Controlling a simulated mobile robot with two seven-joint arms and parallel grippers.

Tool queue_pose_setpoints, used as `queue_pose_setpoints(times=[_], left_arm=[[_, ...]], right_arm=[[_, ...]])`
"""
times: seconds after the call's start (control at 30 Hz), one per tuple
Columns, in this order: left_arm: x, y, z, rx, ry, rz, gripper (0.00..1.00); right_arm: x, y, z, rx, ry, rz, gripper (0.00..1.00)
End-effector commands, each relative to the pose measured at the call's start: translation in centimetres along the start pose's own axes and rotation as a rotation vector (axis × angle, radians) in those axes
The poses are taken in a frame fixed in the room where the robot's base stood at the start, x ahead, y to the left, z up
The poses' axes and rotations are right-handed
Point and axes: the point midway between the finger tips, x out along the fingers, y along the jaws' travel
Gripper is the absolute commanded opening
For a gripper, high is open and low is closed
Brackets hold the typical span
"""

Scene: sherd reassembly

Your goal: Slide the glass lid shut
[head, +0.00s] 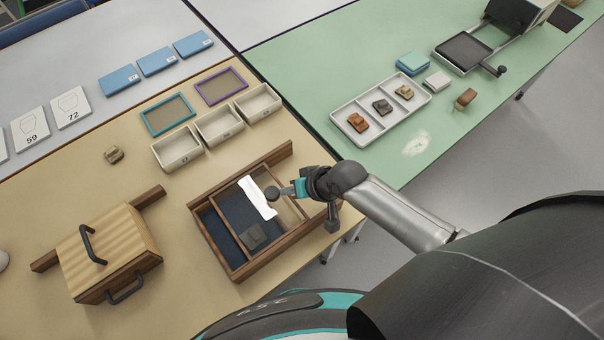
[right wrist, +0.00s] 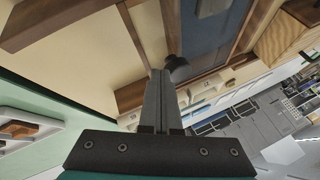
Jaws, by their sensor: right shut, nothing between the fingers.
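A wooden display case (head: 222,262) with a dark blue lining lies on the tan table. A dark grey sherd (head: 254,237) lies in its lower part. The glass lid (head: 258,197) shows mainly as a white glare strip across the case. Its dark round knob (head: 272,194) stands beside that strip and also shows in the right wrist view (right wrist: 178,68). My right gripper (head: 282,191) is shut and empty, its tips right at the knob. I cannot tell whether they touch it. The lid's exact edges are hard to see. My left gripper is not in view.
A wooden box with black handles (head: 108,250) stands left of the case. Three cream bins (head: 178,148) stand behind it, near a small brown sherd (head: 114,154). A white tray of sherds (head: 345,127) lies on the green table.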

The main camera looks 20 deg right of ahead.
Motion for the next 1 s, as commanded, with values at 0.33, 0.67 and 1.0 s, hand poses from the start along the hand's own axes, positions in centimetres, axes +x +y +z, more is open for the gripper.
queue_pose_setpoints(times=[0.33, 0.67, 1.0], left_arm=[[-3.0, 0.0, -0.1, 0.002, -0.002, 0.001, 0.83], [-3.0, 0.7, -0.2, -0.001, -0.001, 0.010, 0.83], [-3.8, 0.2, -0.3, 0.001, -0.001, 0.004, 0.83]], right_arm=[[1.3, -5.5, 2.4, 0.001, 0.001, -0.001, 0.00], [1.6, -6.0, 2.9, 0.000, -0.002, -0.005, 0.00], [1.1, -5.6, 2.7, 0.001, -0.002, -0.003, 0.00]])
